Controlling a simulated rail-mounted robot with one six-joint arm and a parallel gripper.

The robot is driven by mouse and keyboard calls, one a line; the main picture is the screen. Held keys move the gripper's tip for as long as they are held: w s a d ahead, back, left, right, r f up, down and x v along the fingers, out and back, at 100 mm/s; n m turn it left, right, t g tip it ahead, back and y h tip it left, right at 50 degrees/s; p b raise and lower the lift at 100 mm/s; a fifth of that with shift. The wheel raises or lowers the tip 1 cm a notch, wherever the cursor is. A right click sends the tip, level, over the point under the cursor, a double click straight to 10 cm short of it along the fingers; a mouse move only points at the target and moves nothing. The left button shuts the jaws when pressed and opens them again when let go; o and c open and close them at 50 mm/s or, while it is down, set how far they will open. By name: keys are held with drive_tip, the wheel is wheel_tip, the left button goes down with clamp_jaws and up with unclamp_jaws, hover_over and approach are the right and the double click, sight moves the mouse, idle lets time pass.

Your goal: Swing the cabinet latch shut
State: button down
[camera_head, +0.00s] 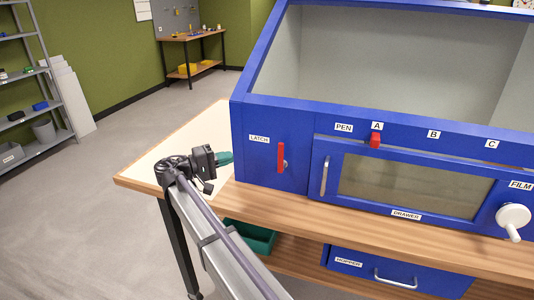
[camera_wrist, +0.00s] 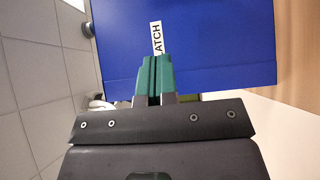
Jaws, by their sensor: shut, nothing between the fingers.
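The cabinet (camera_head: 265,175) is blue and stands on a wooden bench. Its latch (camera_head: 281,157) is a red bar, upright, on the left front panel, with a small grey knob beside its lower part. A white LATCH label (camera_head: 259,139) sits up and left of the bar. My gripper (camera_head: 226,158) has green fingers, closed together and empty. In the head view it is left of the latch, near the cabinet's left edge, apart from the bar. In the wrist view the closed fingers (camera_wrist: 157,58) point at the blue panel and partly cover the label; the red bar is not visible there.
Right of the latch are a red slider (camera_head: 375,140) under label A, a windowed drawer with a handle (camera_head: 324,175), and a white crank (camera_head: 513,217). A green bin (camera_head: 250,236) sits below the bench top (camera_head: 300,213). Open floor lies left.

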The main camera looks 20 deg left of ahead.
approach(282, 156)
drive_tip(key=w+d, duration=0.3)
drive_tip(key=w, duration=0.3)
drive_tip(key=shift+r, duration=0.5)
